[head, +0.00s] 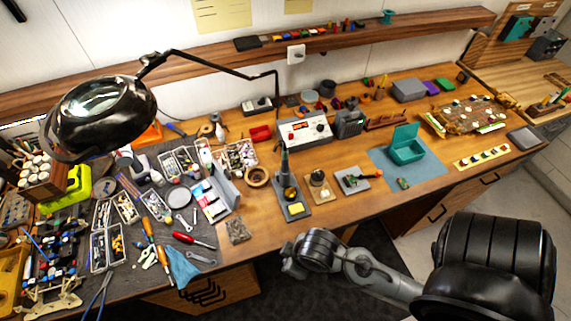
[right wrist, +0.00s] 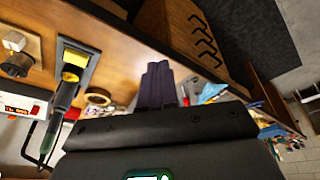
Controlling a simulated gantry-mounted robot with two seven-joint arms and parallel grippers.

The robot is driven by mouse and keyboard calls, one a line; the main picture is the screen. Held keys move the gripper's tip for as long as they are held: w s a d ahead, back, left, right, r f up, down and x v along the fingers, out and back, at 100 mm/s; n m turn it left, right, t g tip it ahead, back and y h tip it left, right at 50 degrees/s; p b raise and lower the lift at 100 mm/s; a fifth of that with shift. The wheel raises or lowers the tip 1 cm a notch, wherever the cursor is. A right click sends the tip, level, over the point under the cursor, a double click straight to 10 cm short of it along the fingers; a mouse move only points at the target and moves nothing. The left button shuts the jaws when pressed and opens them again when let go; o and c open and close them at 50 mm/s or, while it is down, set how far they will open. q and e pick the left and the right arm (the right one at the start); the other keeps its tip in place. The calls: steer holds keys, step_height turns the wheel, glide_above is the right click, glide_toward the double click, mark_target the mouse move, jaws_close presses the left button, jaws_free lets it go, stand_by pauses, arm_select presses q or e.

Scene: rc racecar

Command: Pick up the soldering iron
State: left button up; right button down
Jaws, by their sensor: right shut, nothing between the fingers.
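The right wrist view shows the iron (right wrist: 62,98) at the left, with a green handle end and cable, beside the stand's yellow sponge (right wrist: 72,73). My right gripper (right wrist: 158,82) is shut and empty, with its dark fingers together and apart from the iron. In the head view my right arm reaches in from the lower right, in front of the bench edge. My left gripper is out of view.
A soldering station (head: 304,130) stands behind the iron. A magnifier lamp (head: 100,115) hangs over the cluttered left side. Bare wood lies around the stand's front.

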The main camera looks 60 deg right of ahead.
stand_by(0.4)
steer(key=c, duration=0.9)
jaws_free()
